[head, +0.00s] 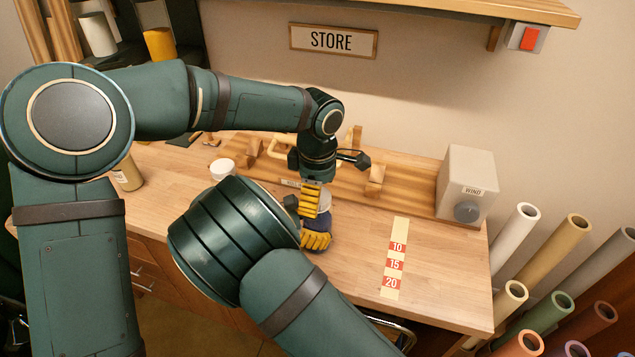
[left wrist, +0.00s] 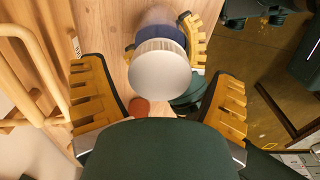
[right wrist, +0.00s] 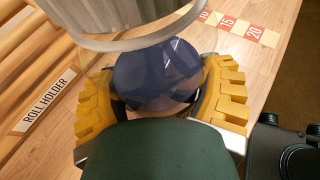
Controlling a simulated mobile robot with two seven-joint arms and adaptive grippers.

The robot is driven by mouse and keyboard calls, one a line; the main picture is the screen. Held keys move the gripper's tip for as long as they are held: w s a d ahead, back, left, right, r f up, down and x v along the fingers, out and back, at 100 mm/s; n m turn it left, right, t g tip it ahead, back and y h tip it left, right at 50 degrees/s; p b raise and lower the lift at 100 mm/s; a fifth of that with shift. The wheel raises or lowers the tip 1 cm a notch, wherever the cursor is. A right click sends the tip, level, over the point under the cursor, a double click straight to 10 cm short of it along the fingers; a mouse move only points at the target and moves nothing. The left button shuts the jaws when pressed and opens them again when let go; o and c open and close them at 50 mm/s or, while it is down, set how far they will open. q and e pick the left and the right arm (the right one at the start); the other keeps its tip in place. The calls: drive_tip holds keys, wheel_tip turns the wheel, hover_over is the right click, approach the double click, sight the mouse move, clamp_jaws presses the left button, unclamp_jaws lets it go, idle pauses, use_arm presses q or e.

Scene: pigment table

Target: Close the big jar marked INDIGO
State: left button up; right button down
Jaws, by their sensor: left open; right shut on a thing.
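The big jar (head: 318,224) is see-through with dark blue in it; no INDIGO marking is readable. My right gripper (right wrist: 160,98) is shut around its blue body, one yellow finger on each side. A white lid (left wrist: 160,68) with a ribbed edge is at the jar's top; it also shows large at the top of the right wrist view (right wrist: 125,28). I cannot tell whether it is seated or only resting there. My left gripper (left wrist: 159,98) is open, its fingers apart, with the lid just beyond and between them. In the head view the left gripper hides part of the jar.
A small white round piece (head: 222,168) and a labelled jar (head: 127,173) stand on the left part of the table. A wooden roll holder (head: 375,180) lies behind, a WIND box (head: 466,184) at the right. A numbered strip (head: 394,262) marks clear tabletop.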

use_arm(q)
drive_tip(key=shift+f, duration=0.2)
drive_tip(key=c, duration=1.3)
drive_tip(key=o, duration=1.3)
drive_tip(key=shift+r, duration=0.1)
drive_tip(key=shift+r, duration=2.2)
drive_tip(key=shift+o, duration=1.1)
